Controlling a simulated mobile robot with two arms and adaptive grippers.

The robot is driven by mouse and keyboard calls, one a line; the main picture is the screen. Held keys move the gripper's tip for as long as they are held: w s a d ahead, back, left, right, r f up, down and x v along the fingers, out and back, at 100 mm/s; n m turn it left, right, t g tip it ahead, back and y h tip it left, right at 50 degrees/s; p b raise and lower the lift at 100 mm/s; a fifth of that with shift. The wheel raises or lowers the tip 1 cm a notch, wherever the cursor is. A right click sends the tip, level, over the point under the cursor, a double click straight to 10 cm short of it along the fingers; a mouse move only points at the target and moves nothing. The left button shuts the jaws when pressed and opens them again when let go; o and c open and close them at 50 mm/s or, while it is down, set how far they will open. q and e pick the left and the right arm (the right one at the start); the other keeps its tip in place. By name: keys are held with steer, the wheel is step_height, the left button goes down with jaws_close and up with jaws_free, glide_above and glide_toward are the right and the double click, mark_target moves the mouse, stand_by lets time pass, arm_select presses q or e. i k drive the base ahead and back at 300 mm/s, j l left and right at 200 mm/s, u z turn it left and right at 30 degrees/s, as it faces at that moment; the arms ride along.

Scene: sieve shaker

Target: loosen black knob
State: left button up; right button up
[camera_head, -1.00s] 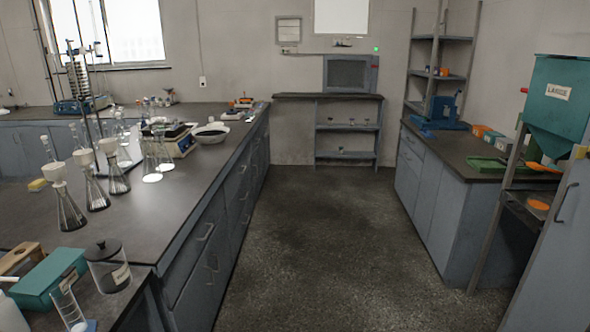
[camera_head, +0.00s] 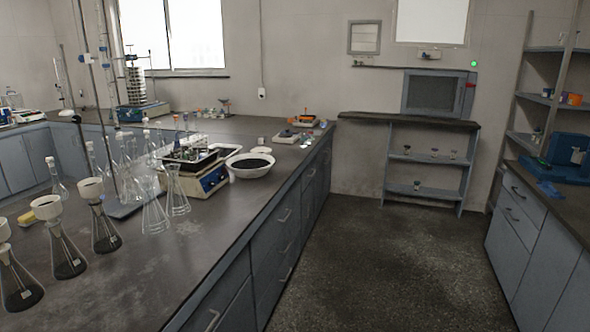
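The sieve shaker (camera_head: 143,108) stands on the far bench near the window. Neither of my grippers is in view.
The floor (camera_head: 375,255) is clear up to the back shelf (camera_head: 425,165). A right bench carries a blue machine (camera_head: 568,155).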

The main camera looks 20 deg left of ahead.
mark_target(76, 119)
steer(key=i+u, duration=0.15)
steer(key=i, duration=0.4)
steer(key=i+l+u, duration=0.15)
steer(key=i, duration=0.4)
steer(key=i+l+u, duration=0.1)
steer(key=i, duration=0.45)
steer(key=l, duration=0.1)
